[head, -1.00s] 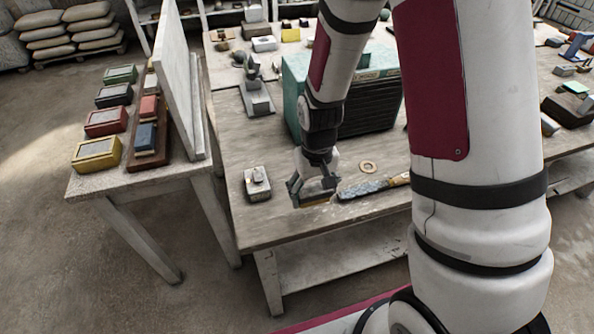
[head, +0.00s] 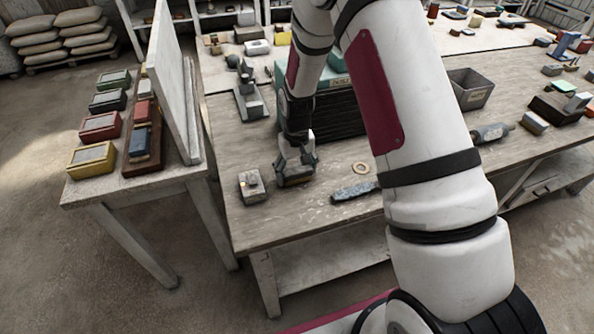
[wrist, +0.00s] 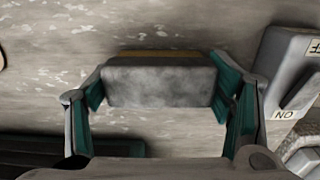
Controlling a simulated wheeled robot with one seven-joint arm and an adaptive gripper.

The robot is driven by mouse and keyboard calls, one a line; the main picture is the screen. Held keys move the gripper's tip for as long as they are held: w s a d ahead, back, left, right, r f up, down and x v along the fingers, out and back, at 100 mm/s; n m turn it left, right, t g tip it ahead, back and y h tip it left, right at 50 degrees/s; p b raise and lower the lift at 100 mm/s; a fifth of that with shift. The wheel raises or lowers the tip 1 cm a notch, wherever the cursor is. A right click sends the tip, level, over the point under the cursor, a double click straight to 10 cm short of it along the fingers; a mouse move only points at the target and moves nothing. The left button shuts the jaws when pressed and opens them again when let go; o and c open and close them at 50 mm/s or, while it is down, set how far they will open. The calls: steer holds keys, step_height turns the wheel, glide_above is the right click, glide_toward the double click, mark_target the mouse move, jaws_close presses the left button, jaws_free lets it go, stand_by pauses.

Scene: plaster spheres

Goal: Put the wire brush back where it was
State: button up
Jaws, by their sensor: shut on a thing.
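My gripper (head: 295,175) is low at the front left of the wooden workbench (head: 235,222), in front of the teal box. In the wrist view its two teal-padded fingers (wrist: 158,88) are shut on a grey, mottled block with a brown strip along its far edge, which looks like the wire brush (wrist: 160,82). In the head view the brush (head: 295,182) is partly hidden by the fingers. I cannot tell whether it touches the bench top.
A switch box (head: 251,186) is close left of my gripper; it also shows in the wrist view (wrist: 290,75). A ring (head: 361,168) and a blue-grey flat tool (head: 354,191) lie to the right. The large teal box (head: 335,115) stands behind.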

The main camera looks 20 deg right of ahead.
steer(key=shift+f, duration=0.15)
steer(key=o, duration=1)
step_height(320, 180, up, 12)
steer(key=b, duration=0.1)
step_height(320, 180, up, 10)
steer(key=t, duration=0.1)
glide_above(297, 168)
steer(key=s, duration=0.4)
steer(key=shift+s+r+t, duration=0.7)
steer(key=shift+s+r, duration=1.5)
steer(key=shift+s, duration=1.7)
steer(key=shift+s+r+t, duration=0.7)
steer(key=shift+s+r, duration=1.45)
steer(key=shift+s, duration=1.7)
steer(key=shift+s+r+t, duration=0.7)
steer(key=shift+s+r, duration=1.5)
steer(key=shift+s, duration=1.7)
